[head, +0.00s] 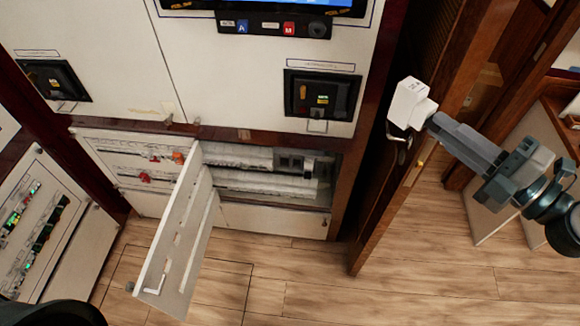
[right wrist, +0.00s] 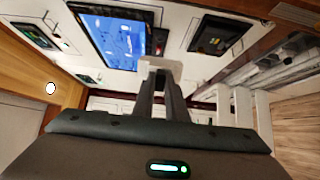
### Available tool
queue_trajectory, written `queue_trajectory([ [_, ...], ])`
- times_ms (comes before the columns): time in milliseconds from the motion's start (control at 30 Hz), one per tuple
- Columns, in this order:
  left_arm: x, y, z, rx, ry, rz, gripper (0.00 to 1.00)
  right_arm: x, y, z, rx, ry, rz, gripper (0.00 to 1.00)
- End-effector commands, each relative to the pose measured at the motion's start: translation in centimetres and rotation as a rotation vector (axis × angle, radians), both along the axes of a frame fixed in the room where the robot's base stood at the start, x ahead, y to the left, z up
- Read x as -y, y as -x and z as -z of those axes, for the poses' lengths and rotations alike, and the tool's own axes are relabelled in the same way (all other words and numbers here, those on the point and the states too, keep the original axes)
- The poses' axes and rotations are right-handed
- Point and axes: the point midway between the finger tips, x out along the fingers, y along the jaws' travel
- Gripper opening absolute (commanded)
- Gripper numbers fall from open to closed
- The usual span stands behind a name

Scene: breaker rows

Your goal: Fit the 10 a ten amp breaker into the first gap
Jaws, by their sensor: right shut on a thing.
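My right gripper (head: 432,122) is shut on a white block-shaped breaker (head: 408,103), held up in the air in front of the wooden door edge, right of the cabinet. In the right wrist view the breaker (right wrist: 160,66) sits at the tips of the gripper's fingers (right wrist: 161,88). Its label is too small to read. The open compartment (head: 335,190) holds breaker rows, with dark breakers (head: 290,163) at the right end of the upper row. The gaps are too small to make out clearly. The gripper is well apart from the rows. My left gripper is not in view.
The compartment's white panel door (head: 176,245) stands open, jutting out in front of its left part. A wooden door (head: 425,160) stands between the cabinet and my right arm. Another panel with lit switches (head: 40,225) is at left. The wooden floor (head: 300,285) is clear in front.

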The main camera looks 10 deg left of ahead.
Motion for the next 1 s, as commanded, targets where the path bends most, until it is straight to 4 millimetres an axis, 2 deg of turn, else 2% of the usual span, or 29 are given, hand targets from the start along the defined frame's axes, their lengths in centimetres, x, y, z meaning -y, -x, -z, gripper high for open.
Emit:
queue_trajectory([
  [600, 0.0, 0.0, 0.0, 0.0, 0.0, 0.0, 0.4, -0.2, -0.4, -0.3, -0.001, -0.006, -0.135, 0.0],
  [1000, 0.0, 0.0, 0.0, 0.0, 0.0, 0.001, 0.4, 1.3, -1.2, 1.4, 0.001, -0.008, -0.176, 0.0],
])
